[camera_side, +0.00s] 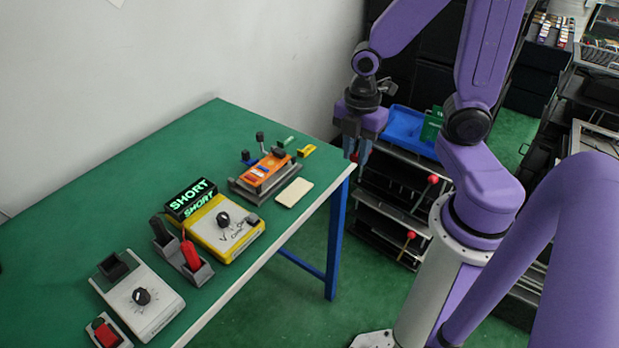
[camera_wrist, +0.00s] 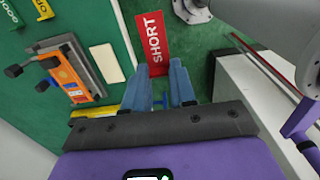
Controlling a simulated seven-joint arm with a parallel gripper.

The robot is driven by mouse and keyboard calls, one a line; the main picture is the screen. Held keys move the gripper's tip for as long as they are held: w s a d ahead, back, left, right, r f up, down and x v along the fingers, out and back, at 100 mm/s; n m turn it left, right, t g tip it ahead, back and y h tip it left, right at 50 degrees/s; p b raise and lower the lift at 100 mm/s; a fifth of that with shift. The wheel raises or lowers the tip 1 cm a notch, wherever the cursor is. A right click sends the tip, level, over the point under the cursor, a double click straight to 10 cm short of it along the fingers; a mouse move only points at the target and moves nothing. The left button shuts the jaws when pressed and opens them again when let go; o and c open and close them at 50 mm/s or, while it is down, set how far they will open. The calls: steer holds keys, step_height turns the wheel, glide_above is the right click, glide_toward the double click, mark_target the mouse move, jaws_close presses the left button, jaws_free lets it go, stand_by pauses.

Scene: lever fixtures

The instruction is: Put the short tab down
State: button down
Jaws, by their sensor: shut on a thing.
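A flat red tab with the white word SHORT (camera_wrist: 152,40) shows at the fingertips of my gripper (camera_wrist: 160,75) in the wrist view. My gripper (camera_side: 355,172) is shut on it and hangs in the air by the far right corner of the green table (camera_side: 150,168) in the side view. Only a small red bit shows among the fingers there; most of the tab is hidden. On the table are an orange fixture (camera_side: 268,170) with dark levers, also in the wrist view (camera_wrist: 66,68), and a cream plate (camera_side: 294,192) beside it (camera_wrist: 106,62).
A yellow box (camera_side: 240,235) has a lit SHORT sign (camera_side: 192,198). A red-handled switch (camera_side: 191,256) and a white dial box (camera_side: 140,298) stand left of it. Yellow (camera_side: 306,151) and green (camera_side: 289,141) pieces lie behind the orange fixture. A blue tray (camera_side: 404,128) is beyond the table.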

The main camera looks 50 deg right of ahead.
steer(key=a, duration=0.6)
glide_above(288, 198)
steer(key=f, duration=0.8)
steer(key=shift+s+f, duration=0.25)
steer(key=shift+f, duration=0.05)
steer(key=shift+w+f, duration=0.3)
steer(key=shift+f, duration=1.6)
steer(key=shift+f, duration=0.1)
steer(key=c, duration=0.9)
jaws_free()
